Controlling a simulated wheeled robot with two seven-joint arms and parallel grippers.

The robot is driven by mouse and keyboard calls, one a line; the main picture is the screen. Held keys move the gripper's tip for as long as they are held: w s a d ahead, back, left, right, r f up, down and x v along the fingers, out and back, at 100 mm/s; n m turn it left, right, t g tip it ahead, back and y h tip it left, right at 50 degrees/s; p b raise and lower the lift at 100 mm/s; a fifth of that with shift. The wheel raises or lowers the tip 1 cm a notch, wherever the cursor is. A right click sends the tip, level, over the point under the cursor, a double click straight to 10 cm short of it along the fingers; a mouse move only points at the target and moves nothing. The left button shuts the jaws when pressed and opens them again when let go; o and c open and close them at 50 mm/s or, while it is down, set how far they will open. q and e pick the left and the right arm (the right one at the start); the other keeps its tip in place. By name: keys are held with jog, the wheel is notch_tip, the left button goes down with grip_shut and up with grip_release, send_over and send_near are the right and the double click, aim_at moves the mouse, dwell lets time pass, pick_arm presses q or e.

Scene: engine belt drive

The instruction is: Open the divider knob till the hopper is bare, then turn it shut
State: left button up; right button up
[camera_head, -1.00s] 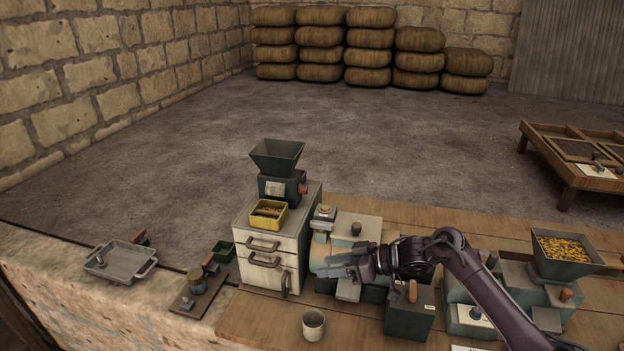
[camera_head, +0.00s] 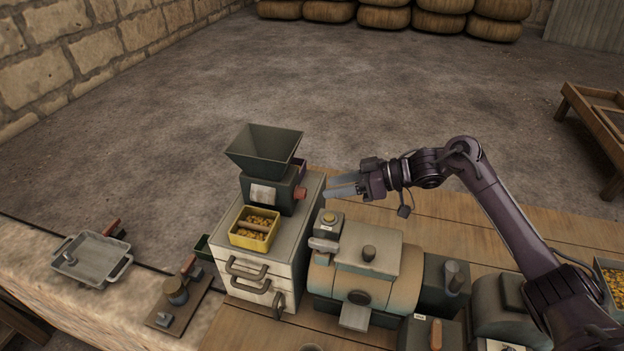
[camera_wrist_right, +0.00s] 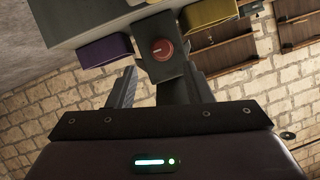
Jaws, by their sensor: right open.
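The divider is a dark box with a flared dark green hopper (camera_head: 263,150) on top of a pale drawer cabinet (camera_head: 262,272). No grain shows on the hopper's visible inner walls; its bottom is hidden. The red divider knob (camera_head: 300,193) sticks out of the right side; the right wrist view shows its face (camera_wrist_right: 162,49) with a pale line. My right gripper (camera_head: 330,187) is open and empty, just right of the knob and pointing at it, apart from it. A yellow tray (camera_head: 233,237) in front holds golden grain. A purple tray (camera_wrist_right: 105,50) shows opposite it. My left gripper is out of view.
A green-and-tan machine (camera_head: 372,245) stands right of the cabinet, below my right arm. A grey pan (camera_head: 92,262) and a small lever device (camera_head: 178,292) lie to the left. A grain-filled container (camera_head: 612,283) is at the right edge.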

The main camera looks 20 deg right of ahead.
aim_at(306, 192)
jog(key=x, duration=0.1)
jog(key=p+x, duration=0.1)
jog(key=x, duration=0.2)
jog(key=shift+s+a+r, duration=0.15)
jog(key=shift+a+r, duration=0.05)
jog(key=shift+a, duration=0.15)
jog(key=shift+f+p+x, duration=0.2)
jog(key=shift+p+x, duration=0.3)
jog(key=shift+x, duration=0.7)
jog(key=shift+d, duration=0.15)
jog(key=c, duration=1)
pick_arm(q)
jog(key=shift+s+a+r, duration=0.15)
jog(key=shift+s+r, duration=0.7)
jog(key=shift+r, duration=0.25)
